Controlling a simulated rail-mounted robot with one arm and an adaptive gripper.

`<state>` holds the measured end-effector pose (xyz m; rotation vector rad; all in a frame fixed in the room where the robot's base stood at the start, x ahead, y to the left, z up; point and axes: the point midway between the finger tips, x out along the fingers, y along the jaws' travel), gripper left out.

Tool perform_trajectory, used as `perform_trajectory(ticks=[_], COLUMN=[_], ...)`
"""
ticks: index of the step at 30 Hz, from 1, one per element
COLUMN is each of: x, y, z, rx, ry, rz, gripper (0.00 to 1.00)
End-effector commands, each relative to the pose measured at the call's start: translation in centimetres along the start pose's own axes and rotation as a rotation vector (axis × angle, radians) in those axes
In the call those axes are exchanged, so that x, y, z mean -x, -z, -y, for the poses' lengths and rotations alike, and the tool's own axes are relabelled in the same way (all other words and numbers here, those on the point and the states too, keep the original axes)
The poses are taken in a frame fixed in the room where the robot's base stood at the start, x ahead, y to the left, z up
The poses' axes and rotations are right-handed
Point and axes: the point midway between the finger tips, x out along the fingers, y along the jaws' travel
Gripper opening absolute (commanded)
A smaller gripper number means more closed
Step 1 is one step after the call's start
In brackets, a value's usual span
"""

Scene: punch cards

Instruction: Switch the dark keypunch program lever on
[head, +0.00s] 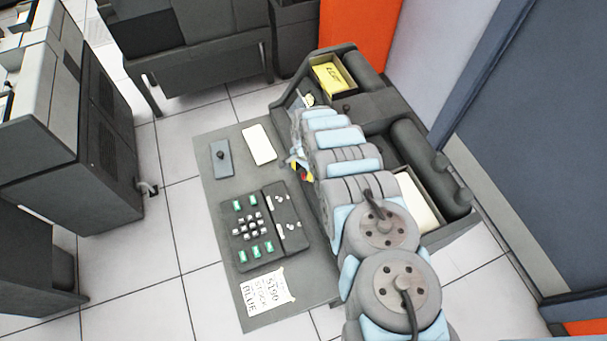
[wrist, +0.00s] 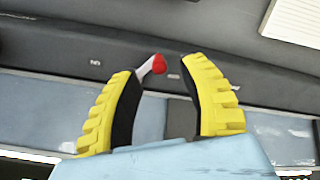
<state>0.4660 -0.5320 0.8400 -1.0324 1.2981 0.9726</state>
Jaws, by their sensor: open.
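The dark keypunch (head: 327,290) stands in the middle of the head view, with its keypad (head: 262,228) on the desk plate. In the wrist view a short pale lever with a red knob (wrist: 159,64) stands out from a dark panel edge, its knob leaning right. My gripper (wrist: 161,69) has two yellow fingers spread apart. The red knob shows between the fingertips, nearer the left one; I cannot tell whether they touch. In the head view my arm hides most of the lever area; only bits of yellow and red show there.
Small white marks (wrist: 95,62) sit on the dark panel, too small to read surely. On the desk are a small dark-knobbed box (head: 221,160), a pale card (head: 259,145) and a printed sign (head: 266,291). A yellow card box (head: 331,77) is at the back.

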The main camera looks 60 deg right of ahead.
Motion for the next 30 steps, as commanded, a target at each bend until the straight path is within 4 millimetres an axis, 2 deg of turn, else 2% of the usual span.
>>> perform_trajectory(ticks=[3, 15, 29, 30], x=[-1.0, -2.7, -2.9, -2.9], y=[-0.1, -0.1, 0.0, 0.0], z=[0.0, -0.1, 0.0, 0.0], rx=[0.000, 0.001, 0.000, 0.000], ry=[0.001, -0.001, 0.000, 0.000], rz=[0.001, 0.001, 0.000, 0.000], gripper=[0.43, 0.43, 0.43, 0.38])
